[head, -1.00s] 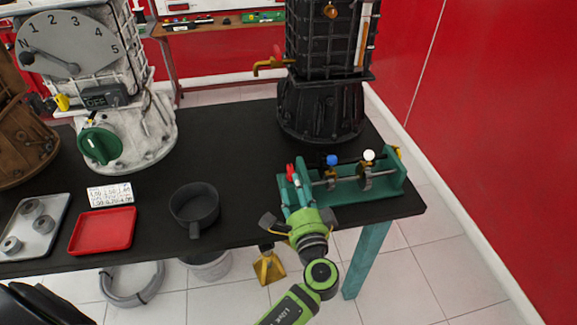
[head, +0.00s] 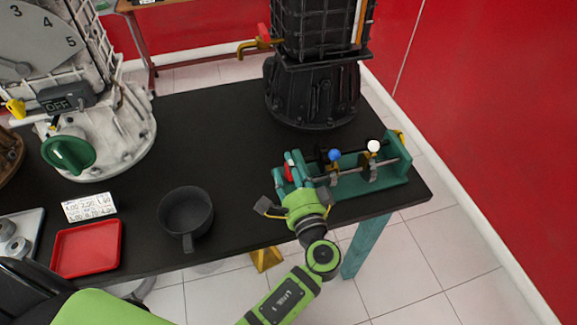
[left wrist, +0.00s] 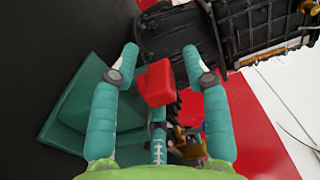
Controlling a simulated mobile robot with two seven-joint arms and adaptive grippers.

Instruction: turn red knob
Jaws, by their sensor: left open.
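The red knob (head: 288,171) is at the left end of a teal fixture (head: 392,178) on the black table. My left gripper (head: 287,176) is open at that end, its teal fingers on either side of the knob. In the left wrist view the red knob (left wrist: 157,83) appears as a red block between the open fingers (left wrist: 158,70), with gaps on both sides. The fingers partly hide the knob in the head view. The right gripper is not seen.
A blue knob (head: 334,155) and a white knob (head: 373,146) stand on the same fixture. A dark engine (head: 315,90) stands behind it. A grey pan (head: 186,213) and a red tray (head: 87,248) are to the left. The table between pan and dark engine is clear.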

